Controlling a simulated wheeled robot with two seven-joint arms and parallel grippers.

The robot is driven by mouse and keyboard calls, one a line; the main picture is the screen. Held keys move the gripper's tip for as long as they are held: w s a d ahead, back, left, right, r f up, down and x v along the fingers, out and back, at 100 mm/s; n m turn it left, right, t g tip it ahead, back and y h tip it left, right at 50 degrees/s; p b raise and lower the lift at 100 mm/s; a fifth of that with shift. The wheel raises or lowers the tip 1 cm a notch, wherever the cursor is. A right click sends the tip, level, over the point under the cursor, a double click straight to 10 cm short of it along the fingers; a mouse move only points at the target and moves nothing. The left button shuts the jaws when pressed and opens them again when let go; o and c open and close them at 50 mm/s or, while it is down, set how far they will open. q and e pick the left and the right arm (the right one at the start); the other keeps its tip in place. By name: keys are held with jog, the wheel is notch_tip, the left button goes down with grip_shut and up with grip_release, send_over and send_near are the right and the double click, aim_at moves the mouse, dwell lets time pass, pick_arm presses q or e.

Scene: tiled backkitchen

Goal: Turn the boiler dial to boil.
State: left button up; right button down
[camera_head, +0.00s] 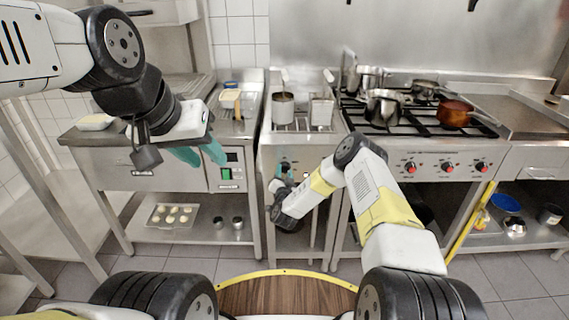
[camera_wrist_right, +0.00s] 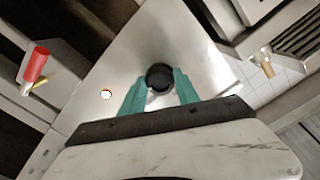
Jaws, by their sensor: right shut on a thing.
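The boiler (camera_head: 268,152) is the narrow steel unit in the middle of the head view. Its round black dial (camera_wrist_right: 159,72) is on the front panel, centred in the right wrist view. My right gripper (camera_wrist_right: 160,86) is shut on the dial, with one teal finger on each side of it. In the head view my right gripper (camera_head: 284,175) is at the boiler front, largely hidden by its own wrist. I cannot read any dial mark or setting. My left gripper (camera_head: 200,153) is open and empty, in front of the counter unit left of the boiler.
Two baskets, one at the left (camera_head: 283,108) and one at the right (camera_head: 321,111), sit on the boiler top. A stove (camera_head: 418,150) with pots and red knobs stands right. A small lit lamp (camera_wrist_right: 106,94) is beside the dial. A tray (camera_head: 172,216) lies on the lower left shelf.

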jog(key=shift+m, duration=1)
jog(key=c, duration=0.9)
grip_release()
jog(key=s, duration=0.8)
